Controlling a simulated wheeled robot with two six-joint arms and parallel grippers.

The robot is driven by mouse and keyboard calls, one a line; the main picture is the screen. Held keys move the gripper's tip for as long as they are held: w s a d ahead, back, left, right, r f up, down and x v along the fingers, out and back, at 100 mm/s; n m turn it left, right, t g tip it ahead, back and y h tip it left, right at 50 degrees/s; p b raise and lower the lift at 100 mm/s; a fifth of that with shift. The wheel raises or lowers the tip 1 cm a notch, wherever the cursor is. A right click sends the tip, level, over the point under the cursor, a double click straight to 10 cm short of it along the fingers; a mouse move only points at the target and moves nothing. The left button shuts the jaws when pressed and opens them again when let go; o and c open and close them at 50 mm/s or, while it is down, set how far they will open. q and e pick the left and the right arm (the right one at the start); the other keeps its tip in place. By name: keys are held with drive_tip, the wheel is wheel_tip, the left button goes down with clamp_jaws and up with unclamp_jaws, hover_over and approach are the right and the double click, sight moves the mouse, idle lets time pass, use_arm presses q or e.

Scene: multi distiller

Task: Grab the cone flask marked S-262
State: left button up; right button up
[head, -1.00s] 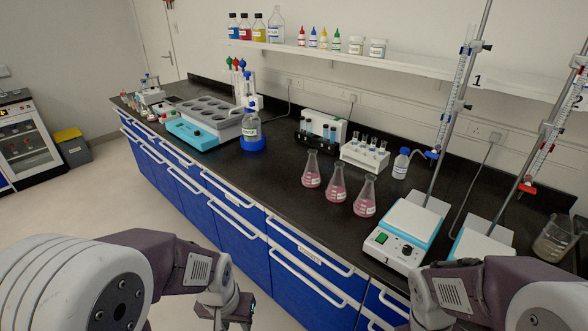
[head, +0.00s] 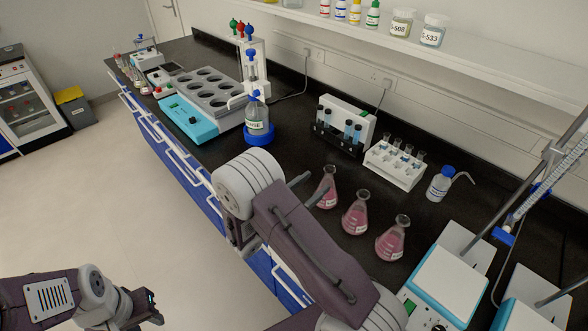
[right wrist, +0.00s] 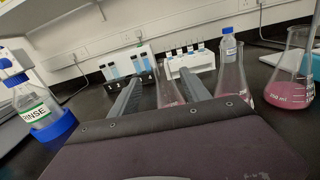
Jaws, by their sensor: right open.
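Three cone flasks with pink liquid stand in a row on the black bench: a left one (head: 327,190), a middle one (head: 356,216) and a right one (head: 391,241). Their labels are too small to read, so I cannot tell which is S-262. My right gripper (head: 306,182) is open, close to the left flask, and partly hidden by my arm in the head view. In the right wrist view, its fingers (right wrist: 160,76) are apart, with a flask (right wrist: 170,92) showing between them, ahead. Contact is not visible. My left gripper (head: 150,306) is low at the left, its jaws unclear.
A rinse bottle (head: 257,120) in a blue base stands left of the flasks. Tube racks (head: 395,166) and a wash bottle (head: 440,184) stand behind them. A stirrer (head: 448,285) and burette stand are at the right.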

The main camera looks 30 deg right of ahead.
sight(326, 176)
drive_tip(key=d, duration=0.1)
drive_tip(key=d+p, duration=0.1)
drive_tip(key=shift+w+d+f+n+t, duration=0.2)
drive_tip(key=shift+d+f+n+t, duration=0.1)
drive_tip(key=shift+f+n, duration=0.1)
drive_tip(key=shift+d+r, duration=0.15)
drive_tip(key=shift+d, duration=0.05)
drive_tip(key=p+x, duration=0.1)
drive_tip(key=x, duration=0.3)
drive_tip(key=shift+w+d, duration=0.25)
drive_tip(key=shift+d, duration=0.05)
use_arm(q)
drive_tip(key=r, duration=0.2)
drive_tip(key=shift+s+r, duration=0.35)
use_arm(e)
drive_tip(key=shift+a, duration=0.1)
drive_tip(key=shift+s, duration=0.1)
drive_tip(key=c, duration=0.4)
clamp_jaws()
